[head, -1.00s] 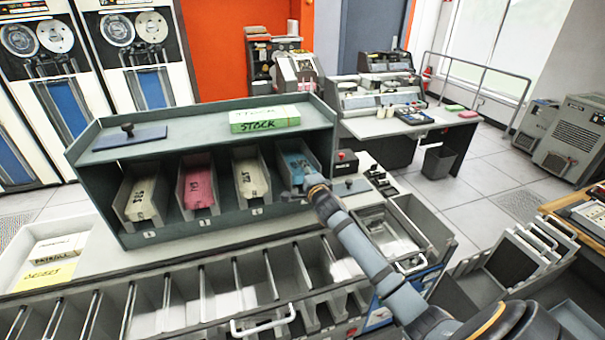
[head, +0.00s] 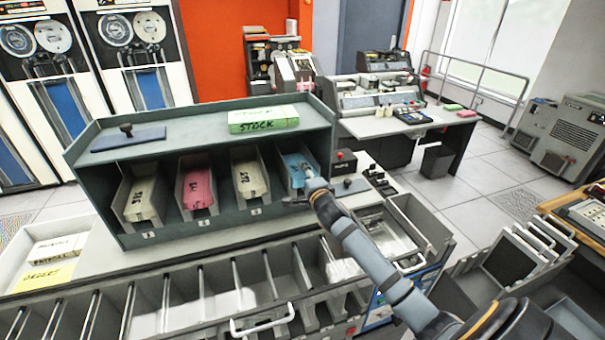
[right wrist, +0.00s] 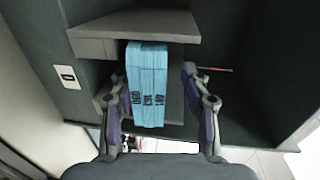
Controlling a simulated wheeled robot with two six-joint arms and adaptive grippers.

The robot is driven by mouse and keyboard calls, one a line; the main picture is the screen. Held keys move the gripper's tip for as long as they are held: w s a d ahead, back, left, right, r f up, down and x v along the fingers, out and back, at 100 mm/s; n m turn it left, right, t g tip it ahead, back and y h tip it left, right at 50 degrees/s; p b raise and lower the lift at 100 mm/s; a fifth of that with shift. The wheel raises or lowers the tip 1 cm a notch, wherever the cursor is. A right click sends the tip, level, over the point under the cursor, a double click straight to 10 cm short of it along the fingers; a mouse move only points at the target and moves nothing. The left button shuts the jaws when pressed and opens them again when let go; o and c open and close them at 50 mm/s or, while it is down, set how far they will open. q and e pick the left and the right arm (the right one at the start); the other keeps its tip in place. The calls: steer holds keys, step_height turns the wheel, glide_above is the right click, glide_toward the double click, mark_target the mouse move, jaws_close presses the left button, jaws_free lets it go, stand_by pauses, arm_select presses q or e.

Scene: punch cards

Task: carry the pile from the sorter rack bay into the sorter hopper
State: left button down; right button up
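The green-grey sorter rack (head: 200,127) has a row of bays. A blue pile of cards (head: 291,166) lies in the rightmost bay, and it also shows in the right wrist view (right wrist: 147,80) with dark writing on it. My right gripper (head: 308,170) is at the mouth of that bay. In the right wrist view my right gripper (right wrist: 153,88) is open, with one finger on each side of the blue pile; contact cannot be told. My left gripper is not in view. I cannot tell for sure which part is the sorter hopper.
Cream piles (head: 139,199) (head: 249,171) and a pink pile (head: 198,187) lie in the other bays. A green-sided stock box (head: 264,120) and a dark stamp (head: 127,130) sit on top. Sorter pockets (head: 180,300) run in front. A grey tray (head: 385,240) is at right.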

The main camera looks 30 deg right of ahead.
steer(key=shift+f+v, duration=0.2)
steer(key=shift+v, duration=2.2)
steer(key=shift+f, duration=0.1)
steer(key=shift+t+b, duration=0.3)
steer(key=shift+b, duration=0.45)
jaws_close()
